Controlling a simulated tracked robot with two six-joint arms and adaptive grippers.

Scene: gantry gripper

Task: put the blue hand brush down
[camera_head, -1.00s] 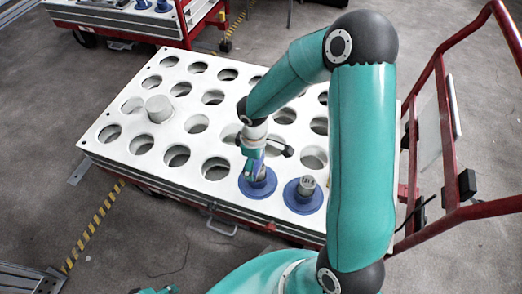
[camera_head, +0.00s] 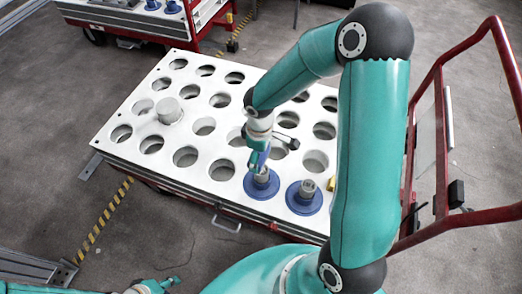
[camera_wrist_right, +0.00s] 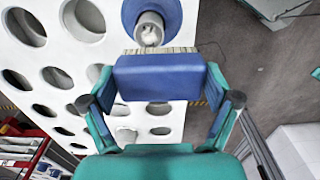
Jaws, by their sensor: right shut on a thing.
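The blue hand brush (camera_wrist_right: 158,80) is between the fingers of my right gripper (camera_wrist_right: 158,88) in the right wrist view, with its pale bristles (camera_wrist_right: 160,50) toward the top of the picture. In the head view my right gripper (camera_head: 257,158) is over the front part of the white table with round holes (camera_head: 226,172). A bit of blue, the brush (camera_head: 262,157), shows at its fingers, just above a blue-flanged part. I cannot tell whether the brush touches anything. A small teal piece of my left gripper (camera_head: 152,286) shows at the bottom edge; its fingers are unclear.
Two blue-flanged parts with grey tops, one near the gripper (camera_head: 261,184) and one to its right (camera_head: 304,197), stand at the table's front edge. A white cylinder (camera_head: 168,110) stands at the left. A red-framed cart (camera_head: 412,160) is at the right. Open holes fill much of the tabletop.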

